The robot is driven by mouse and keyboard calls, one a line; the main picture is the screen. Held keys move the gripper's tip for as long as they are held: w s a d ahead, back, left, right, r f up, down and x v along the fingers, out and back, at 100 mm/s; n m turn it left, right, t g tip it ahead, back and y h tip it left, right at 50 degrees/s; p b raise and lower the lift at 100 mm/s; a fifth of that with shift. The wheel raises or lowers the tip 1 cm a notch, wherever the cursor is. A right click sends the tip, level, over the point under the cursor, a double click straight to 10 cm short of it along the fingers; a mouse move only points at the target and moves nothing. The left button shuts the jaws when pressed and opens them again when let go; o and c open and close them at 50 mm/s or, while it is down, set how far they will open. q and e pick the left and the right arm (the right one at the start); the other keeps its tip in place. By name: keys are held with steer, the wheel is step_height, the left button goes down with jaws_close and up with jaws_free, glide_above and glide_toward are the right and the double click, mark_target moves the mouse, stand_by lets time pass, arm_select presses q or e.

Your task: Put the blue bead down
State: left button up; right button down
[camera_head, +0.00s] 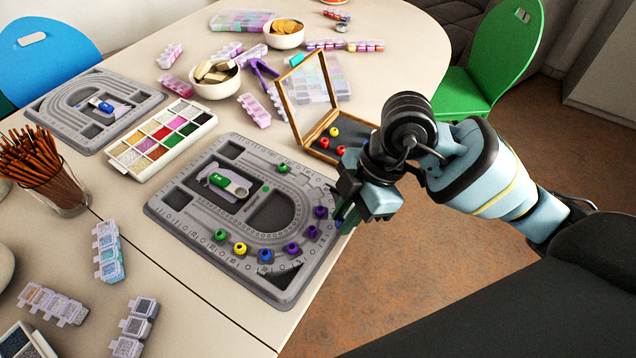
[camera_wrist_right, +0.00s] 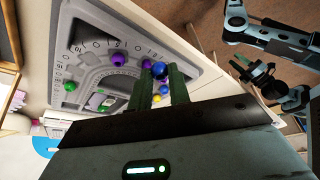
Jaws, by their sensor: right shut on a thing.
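My right gripper (camera_head: 346,212) is over the right edge of the grey bead board (camera_head: 160,205). It is shut on a blue bead (camera_wrist_right: 159,70), which shows between the fingertips in the right wrist view; in the head view the held bead is mostly hidden by the gripper. Another blue bead (camera_head: 265,255) sits in the board's curved channel, between a yellow bead (camera_head: 240,248) and a purple bead (camera_head: 293,248). More purple beads (camera_head: 312,232) follow round the curve. A green bead (camera_head: 220,235) sits left of the yellow one. My left gripper is out of the head view; part of my other arm (camera_wrist_right: 270,40) shows in the wrist view.
An open wooden box (camera_head: 325,150) with red and yellow beads stands behind my right gripper. A tray of coloured beads (camera_head: 130,158) and a second board (camera_head: 60,115) lie to the left. Bowls (camera_head: 215,88) and bead cases stand farther back. The table edge runs beside the board.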

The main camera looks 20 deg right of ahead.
glide_above(313, 195)
steer(key=d, duration=0.1)
steer(key=shift+s+d+f+b, duration=0.2)
steer(key=shift+s+f+b, duration=0.1)
steer(key=shift+s+f, duration=0.15)
steer(key=shift+w, duration=0.15)
steer(key=shift+w+f, duration=0.1)
steer(key=shift+w, duration=0.2)
steer(key=shift+f, duration=1.75)
steer(key=shift+f, duration=0.25)
steer(key=c, duration=1.3)
jaws_free()
steer(key=v, duration=1.2)
steer(key=shift+r+p, duration=0.25)
steer(key=shift+p, duration=0.15)
